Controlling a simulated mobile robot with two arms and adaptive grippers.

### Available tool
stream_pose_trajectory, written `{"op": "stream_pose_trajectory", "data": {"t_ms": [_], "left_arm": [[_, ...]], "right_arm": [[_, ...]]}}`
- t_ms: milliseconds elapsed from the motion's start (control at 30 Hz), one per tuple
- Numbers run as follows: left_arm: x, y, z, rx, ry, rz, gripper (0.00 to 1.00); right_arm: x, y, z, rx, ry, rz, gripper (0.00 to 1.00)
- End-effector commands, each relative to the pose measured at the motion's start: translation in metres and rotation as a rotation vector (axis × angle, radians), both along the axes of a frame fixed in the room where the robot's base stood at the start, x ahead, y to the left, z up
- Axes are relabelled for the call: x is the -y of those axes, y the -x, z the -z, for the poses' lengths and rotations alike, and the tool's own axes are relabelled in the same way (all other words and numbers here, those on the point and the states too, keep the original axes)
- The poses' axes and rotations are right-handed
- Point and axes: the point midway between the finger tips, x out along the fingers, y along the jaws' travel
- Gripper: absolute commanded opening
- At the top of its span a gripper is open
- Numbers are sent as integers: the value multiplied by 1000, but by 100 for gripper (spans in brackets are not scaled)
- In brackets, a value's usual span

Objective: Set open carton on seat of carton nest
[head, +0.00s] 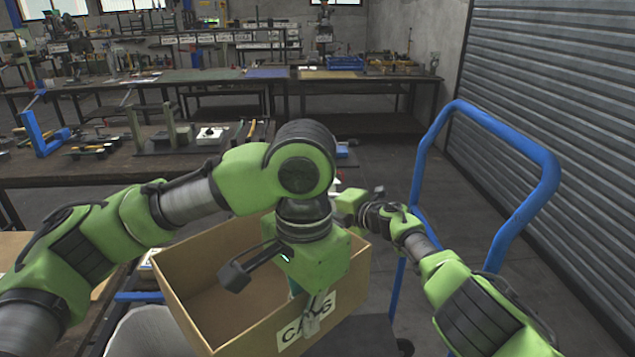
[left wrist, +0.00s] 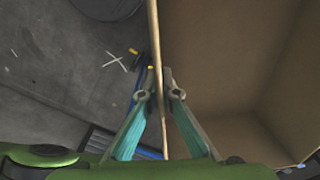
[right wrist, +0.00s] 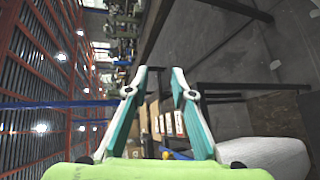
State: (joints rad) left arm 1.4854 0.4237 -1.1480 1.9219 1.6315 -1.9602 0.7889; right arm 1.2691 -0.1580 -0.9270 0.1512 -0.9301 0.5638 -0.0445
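The open carton (head: 205,270) is a brown, empty box with its top open, low in the middle of the head view, with a white label on its near wall. My left gripper (head: 318,305) is over that wall. In the left wrist view its fingers (left wrist: 157,85) are on both sides of the carton wall (left wrist: 160,40), shut on it. My right gripper (right wrist: 158,75) is open and empty in the right wrist view; in the head view it is partly hidden behind my left wrist. I cannot make out the carton nest or its seat.
A blue cart handle (head: 545,165) rises at the right, before a roller shutter (head: 560,70). A workbench (head: 70,165) with tools and fixtures stands at the left. Smaller labelled boxes (right wrist: 168,122) show in the right wrist view. Grey floor (left wrist: 60,70) lies beside the carton.

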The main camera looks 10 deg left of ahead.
Motion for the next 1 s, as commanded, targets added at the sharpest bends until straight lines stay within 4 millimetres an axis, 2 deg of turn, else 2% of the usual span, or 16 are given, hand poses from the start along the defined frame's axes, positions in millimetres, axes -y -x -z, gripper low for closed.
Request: {"op": "stream_pose_trajectory", "data": {"t_ms": [33, 100, 167, 300, 400, 500, 567, 600, 667, 800, 1000], "left_arm": [[0, 0, 0, 1, 0, 0, 0], [0, 0, 0, 1, 0, 0, 0], [0, 0, 0, 1, 0, 0, 0], [0, 0, 0, 1, 0, 0, 0], [0, 0, 0, 1, 0, 0, 0], [0, 0, 0, 1, 0, 0, 0], [0, 0, 0, 1, 0, 0, 0], [0, 0, 0, 1, 0, 0, 0], [0, 0, 0, 1, 0, 0, 0], [0, 0, 0, 1, 0, 0, 0], [0, 0, 0, 1, 0, 0, 0]], "right_arm": [[-20, 9, -26, 65, 37, -89, 23], [-45, 27, -55, 155, 94, -221, 23], [-66, 46, -78, 238, 147, -342, 23], [-106, 101, -128, 459, 282, -642, 23], [-124, 147, -156, 623, 384, -872, 23], [-129, 191, -175, 756, 495, -1099, 23], [-126, 214, -180, 798, 573, -1231, 23], [-119, 227, -181, 796, 639, -1312, 23], [-101, 239, -178, 731, 765, -1407, 23], [-50, 241, -174, 462, 1041, -1440, 23], [7, 238, -190, 169, 1311, -1342, 23]]}}
